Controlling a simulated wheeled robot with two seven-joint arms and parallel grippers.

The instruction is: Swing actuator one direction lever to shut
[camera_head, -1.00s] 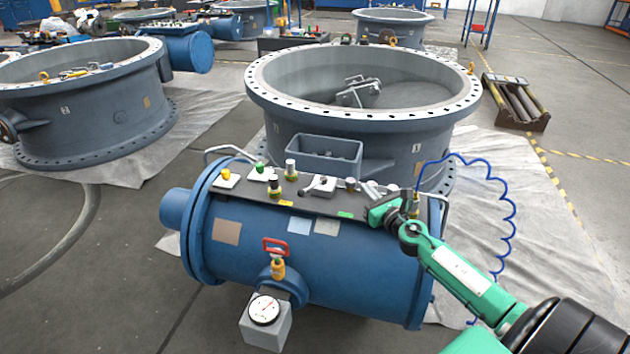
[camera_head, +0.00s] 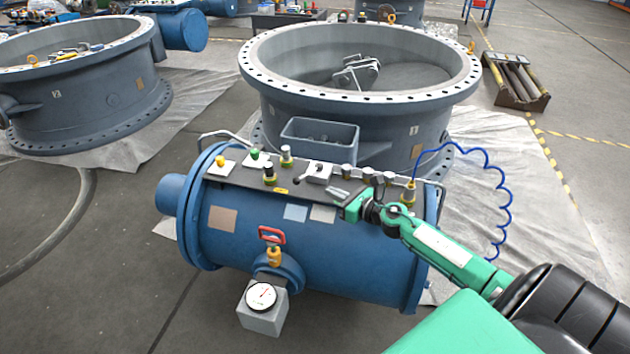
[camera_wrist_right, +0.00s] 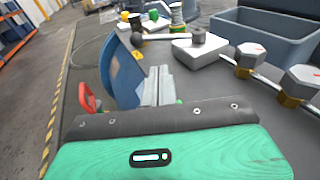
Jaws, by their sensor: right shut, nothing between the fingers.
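Actuator one is the blue cylinder (camera_head: 330,245) with a dark control panel on top, in front of the grey valve ring marked 1 (camera_head: 415,150). The direction lever's pale block (camera_head: 318,172) sits mid-panel, and its lever points left to a dark ball knob (camera_head: 297,180). In the right wrist view the block (camera_wrist_right: 200,50) is just beyond the fingers, right of centre, with the knob (camera_wrist_right: 137,40) to its left. My right gripper (camera_head: 333,192) is shut and empty, low over the panel's front edge, just right of the lever. The closed fingers also show in the wrist view (camera_wrist_right: 160,70). My left gripper is out of view.
Yellow and green buttons (camera_head: 221,161) stand left on the panel. Gauges (camera_head: 367,175) and a blue coiled hose (camera_head: 508,200) are to the right. A red-handled valve (camera_head: 271,236) and a dial gauge (camera_head: 261,296) project from the cylinder's front. A grey open box (camera_head: 320,140) stands behind.

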